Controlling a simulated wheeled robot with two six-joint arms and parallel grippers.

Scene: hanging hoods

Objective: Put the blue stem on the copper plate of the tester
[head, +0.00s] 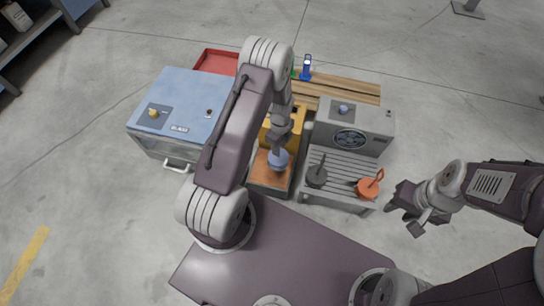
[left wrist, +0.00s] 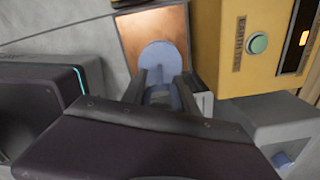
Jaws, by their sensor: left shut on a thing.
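My left gripper (head: 279,148) is shut on the blue stem (head: 278,160), which has a round, flat blue base. The stem is over the copper plate (head: 265,179) of the yellow tester (head: 270,131). In the left wrist view the stem's base (left wrist: 162,58) overlaps the copper plate (left wrist: 135,24), and the tester (left wrist: 245,70) with its green button stands to the right. I cannot tell whether the base touches the plate. My right gripper (head: 402,212) looks open and empty, right of the slatted grey stand.
A blue-topped glass-fronted box (head: 185,105) stands left of the tester. Right of it, a grey machine (head: 350,130) backs a slatted stand (head: 340,190) with a dark stem (head: 316,176) and an orange one (head: 368,188). A wooden bench (head: 345,90) and red tray (head: 214,61) lie behind.

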